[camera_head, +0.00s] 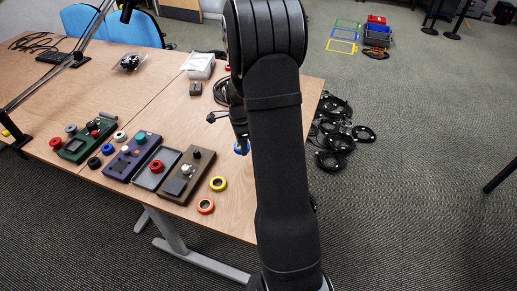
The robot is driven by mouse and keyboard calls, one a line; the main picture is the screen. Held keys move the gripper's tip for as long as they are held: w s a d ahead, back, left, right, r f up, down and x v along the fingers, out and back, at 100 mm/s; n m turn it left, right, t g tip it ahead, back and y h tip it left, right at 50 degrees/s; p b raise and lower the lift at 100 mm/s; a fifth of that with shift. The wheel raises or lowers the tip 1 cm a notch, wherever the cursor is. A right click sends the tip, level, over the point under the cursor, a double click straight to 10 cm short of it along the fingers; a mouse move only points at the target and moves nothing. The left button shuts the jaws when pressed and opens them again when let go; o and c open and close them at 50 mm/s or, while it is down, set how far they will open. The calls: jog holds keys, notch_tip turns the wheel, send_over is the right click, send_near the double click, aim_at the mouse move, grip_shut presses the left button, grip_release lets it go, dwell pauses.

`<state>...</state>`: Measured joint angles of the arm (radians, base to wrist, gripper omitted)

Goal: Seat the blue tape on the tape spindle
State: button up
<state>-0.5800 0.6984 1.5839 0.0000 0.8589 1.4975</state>
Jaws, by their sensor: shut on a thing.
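My gripper (240,139) points down over the right part of the wooden table, partly hidden behind my own arm. It is shut on the blue tape (241,149), a small blue ring at its fingertips; only part of the ring shows. I cannot tell whether the ring touches the table. To the left lies a brown box (173,190) with a white round part and a dark upright knob (197,154). I cannot tell for sure which part is the tape spindle. The blue tape is to the right of this box, apart from it.
A yellow ring (218,184) and an orange ring (205,206) lie right of the brown box. Purple (122,172) and green (75,154) boxes with loose rings stand left. A grey tray (148,181) holds a red ring. Black cables (338,141) lie beyond the table's right edge.

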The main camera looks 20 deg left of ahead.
aim_at(196, 151)
jog(key=s+a+n, duration=0.1)
jog(key=a+n, duration=0.1)
jog(key=a, duration=0.4)
jog(key=s+a+n, duration=0.1)
jog(key=a+n, duration=0.1)
jog(key=a, duration=0.4)
jog(key=s+a+f+n, duration=0.1)
jog(key=a+n, duration=0.1)
jog(key=a, duration=0.4)
jog(key=shift+f, duration=1.4)
jog(key=shift+f, duration=0.6)
jog(key=shift+f, duration=0.65)
jog(key=shift+f, duration=0.5)
jog(key=o, duration=1.4)
jog(key=shift+r, duration=3.5)
